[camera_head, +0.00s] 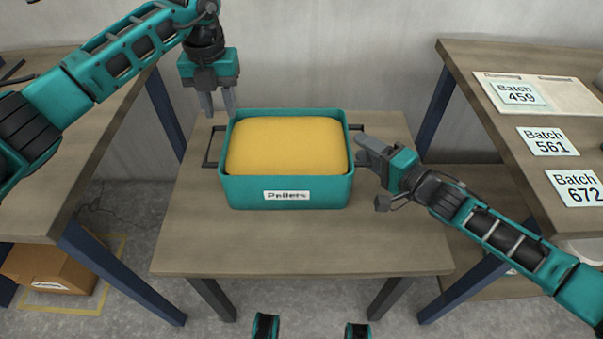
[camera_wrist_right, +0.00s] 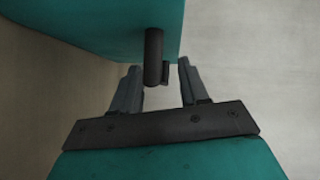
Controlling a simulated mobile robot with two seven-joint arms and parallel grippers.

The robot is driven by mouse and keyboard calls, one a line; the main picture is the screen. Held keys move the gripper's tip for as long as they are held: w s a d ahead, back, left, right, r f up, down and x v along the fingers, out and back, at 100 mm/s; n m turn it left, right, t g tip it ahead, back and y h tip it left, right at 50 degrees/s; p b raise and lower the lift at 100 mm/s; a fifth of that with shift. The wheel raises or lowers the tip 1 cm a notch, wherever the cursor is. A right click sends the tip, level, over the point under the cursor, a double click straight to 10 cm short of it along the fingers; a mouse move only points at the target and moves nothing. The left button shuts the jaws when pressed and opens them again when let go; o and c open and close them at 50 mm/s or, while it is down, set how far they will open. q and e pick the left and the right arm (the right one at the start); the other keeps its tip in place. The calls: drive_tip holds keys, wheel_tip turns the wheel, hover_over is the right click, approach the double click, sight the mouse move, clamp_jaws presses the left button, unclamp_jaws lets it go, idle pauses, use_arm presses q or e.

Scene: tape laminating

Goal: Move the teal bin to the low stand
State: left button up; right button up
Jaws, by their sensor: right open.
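The teal bin (camera_head: 285,193), labelled "Pellets" and filled with yellow material, sits upright on a low wooden stand (camera_head: 300,245). Dark handles stick out from its left side (camera_head: 210,148) and right side (camera_head: 356,127). My left gripper (camera_head: 217,108) points down above and behind the left handle, fingers apart and empty. My right gripper (camera_head: 362,152) is open beside the bin's right side, at the right handle. In the right wrist view, the dark handle (camera_wrist_right: 154,58) appears between the two fingertips of my right gripper (camera_wrist_right: 158,72); whether they touch it I cannot tell.
A higher table (camera_head: 60,190) stands at left and another (camera_head: 500,125) at right, with "Batch" cards (camera_head: 548,141) and a paper sheet on it. A cardboard box (camera_head: 50,268) is on the floor at left. The stand's front half is clear. A wall is behind.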

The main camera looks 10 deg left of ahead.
use_arm(q)
drive_tip(key=shift+r, duration=0.25)
use_arm(e)
drive_tip(key=v, duration=1.2)
